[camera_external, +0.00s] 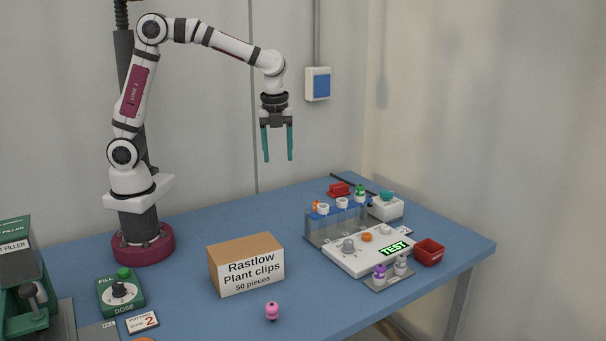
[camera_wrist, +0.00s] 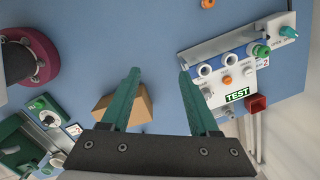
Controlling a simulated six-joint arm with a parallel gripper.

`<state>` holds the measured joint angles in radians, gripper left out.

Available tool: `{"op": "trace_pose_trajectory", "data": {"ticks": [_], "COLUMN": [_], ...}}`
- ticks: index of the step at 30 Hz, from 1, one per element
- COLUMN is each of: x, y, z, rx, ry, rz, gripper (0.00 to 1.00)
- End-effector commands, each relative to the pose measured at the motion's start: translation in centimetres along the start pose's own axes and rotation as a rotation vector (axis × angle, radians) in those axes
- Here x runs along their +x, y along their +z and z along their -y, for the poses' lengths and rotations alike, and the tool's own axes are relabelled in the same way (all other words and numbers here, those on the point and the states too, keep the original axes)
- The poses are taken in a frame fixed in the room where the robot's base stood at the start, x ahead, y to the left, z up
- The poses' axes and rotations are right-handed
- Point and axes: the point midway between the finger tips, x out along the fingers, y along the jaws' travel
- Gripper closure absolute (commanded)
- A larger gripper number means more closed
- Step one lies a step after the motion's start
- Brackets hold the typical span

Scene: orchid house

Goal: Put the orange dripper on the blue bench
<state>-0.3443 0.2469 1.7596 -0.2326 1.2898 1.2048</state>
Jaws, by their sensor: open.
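A small orange thing that looks like the orange dripper (camera_external: 316,205) shows in the external view just behind the left end of the rack, which hides its lower part. In the wrist view an orange dripper (camera_wrist: 208,4) is cut by the top edge, surrounded by the blue bench (camera_wrist: 150,30) and apart from the rack. The blue bench (camera_external: 200,305) fills most of the external view's lower half. My gripper (camera_external: 278,160) is open and empty, high above the bench, fingers pointing down. Its teal fingers (camera_wrist: 158,75) are spread in the wrist view.
A rack (camera_external: 318,228) with white-ringed slots stands behind a white TEST panel (camera_external: 345,262). A cardboard box (camera_external: 230,267), a pink dripper (camera_external: 272,311) and a green filler unit (camera_external: 122,292) stand in front. A red bin (camera_external: 429,253) is at the right.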

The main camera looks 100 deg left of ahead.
Motion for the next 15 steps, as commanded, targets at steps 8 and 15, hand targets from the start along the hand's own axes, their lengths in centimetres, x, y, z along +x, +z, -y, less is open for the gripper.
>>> {"op": "trace_pose_trajectory", "data": {"ticks": [8, 15], "x": [-1.6, -0.3], "y": [-5.2, -4.9], "z": [-21.3, -24.5], "rx": [-0.662, -0.793], "ry": [-0.005, -0.006], "rz": [0.035, 0.046], "gripper": [0.39, 0.39]}}
